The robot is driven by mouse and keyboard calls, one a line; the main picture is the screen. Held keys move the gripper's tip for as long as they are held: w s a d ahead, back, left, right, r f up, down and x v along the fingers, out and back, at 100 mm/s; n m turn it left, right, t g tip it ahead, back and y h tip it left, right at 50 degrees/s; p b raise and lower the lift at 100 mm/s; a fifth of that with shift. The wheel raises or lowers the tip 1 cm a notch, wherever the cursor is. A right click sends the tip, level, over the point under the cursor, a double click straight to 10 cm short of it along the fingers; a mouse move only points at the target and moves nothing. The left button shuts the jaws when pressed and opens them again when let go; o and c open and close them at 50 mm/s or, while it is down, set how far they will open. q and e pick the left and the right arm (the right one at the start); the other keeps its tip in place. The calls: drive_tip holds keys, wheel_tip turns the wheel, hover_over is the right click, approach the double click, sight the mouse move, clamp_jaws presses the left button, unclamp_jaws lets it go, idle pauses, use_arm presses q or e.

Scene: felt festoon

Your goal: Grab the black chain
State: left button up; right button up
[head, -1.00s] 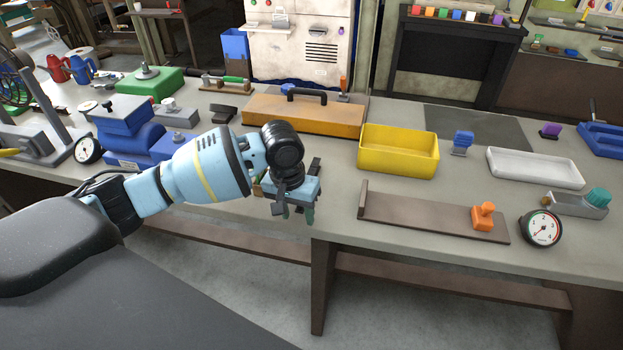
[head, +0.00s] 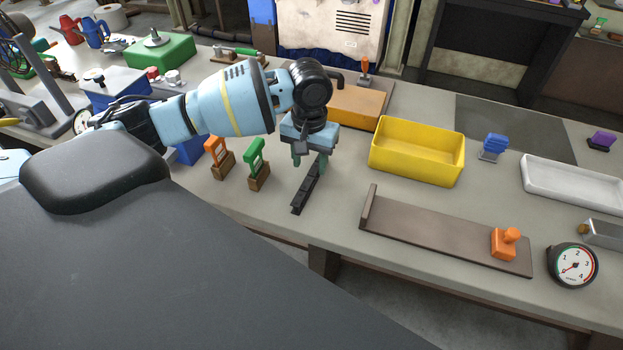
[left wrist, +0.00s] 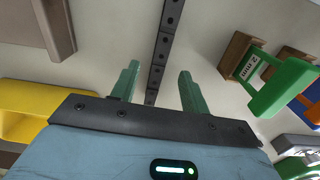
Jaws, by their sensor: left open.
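The black chain (head: 305,190) lies on the grey bench top as a straight dark strip of links, running from under my left gripper toward the front edge. My left gripper (head: 309,163) is above its far end, fingers pointing down, open and empty. In the left wrist view the chain (left wrist: 164,38) runs between the two green fingers (left wrist: 158,74), which stand apart on either side of its line. Whether the fingertips are level with the chain is hard to tell. My right gripper is not in view.
A green-handled block (head: 258,165) and an orange-handled block (head: 220,160) stand left of the chain. To the right are a yellow bin (head: 415,165), a brown board (head: 430,233) with an orange knob piece (head: 504,243), and a dial gauge (head: 573,266). An orange-brown case (head: 357,106) stands behind.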

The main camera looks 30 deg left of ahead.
sight(311, 176)
use_arm(q)
drive_tip(key=shift+w+f, duration=0.1)
drive_tip(key=shift+f, duration=0.3)
drive_tip(key=shift+w+a+f, duration=0.1)
drive_tip(key=shift+w+f, duration=0.05)
drive_tip(key=shift+f, duration=2.4)
drive_tip(key=shift+c, duration=0.3)
clamp_jaws()
